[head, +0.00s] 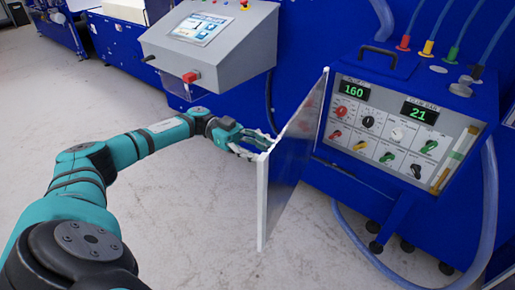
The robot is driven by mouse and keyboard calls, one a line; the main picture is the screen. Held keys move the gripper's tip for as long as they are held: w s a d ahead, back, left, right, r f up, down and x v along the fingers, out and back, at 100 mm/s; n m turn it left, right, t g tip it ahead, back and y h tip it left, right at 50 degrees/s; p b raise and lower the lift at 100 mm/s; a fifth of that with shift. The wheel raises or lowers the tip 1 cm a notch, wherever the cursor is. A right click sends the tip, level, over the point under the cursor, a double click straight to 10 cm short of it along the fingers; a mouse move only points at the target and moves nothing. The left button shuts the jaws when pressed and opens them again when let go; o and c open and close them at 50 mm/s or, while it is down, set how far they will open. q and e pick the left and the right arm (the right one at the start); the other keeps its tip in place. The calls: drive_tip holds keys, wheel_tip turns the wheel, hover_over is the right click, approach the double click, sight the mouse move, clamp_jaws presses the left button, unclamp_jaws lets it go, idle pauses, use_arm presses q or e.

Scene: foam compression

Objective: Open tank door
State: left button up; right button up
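The tank door (290,165) is a flat panel with a pale edge. It stands swung out from the left side of the tank unit (400,135), at an angle to its front. My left gripper (264,148) is at the door's free edge, near its upper front corner. Its fingers look spread, with a gap between them. Whether a fingertip touches the door, or reaches behind it, I cannot tell. My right gripper is not in view.
The unit's panel shows knobs and green displays reading 160 and 21. A grey console (208,45) with a screen and red knob stands behind my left arm. A clear hose (489,200) loops down at the right. The floor (190,235) left of the door is clear.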

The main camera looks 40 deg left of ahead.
use_arm(q)
drive_tip(key=a, duration=1.1)
drive_tip(key=shift+s+a+r, duration=0.15)
drive_tip(key=shift+a, duration=0.1)
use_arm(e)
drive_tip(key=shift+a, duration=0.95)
use_arm(q)
drive_tip(key=shift+c, duration=0.2)
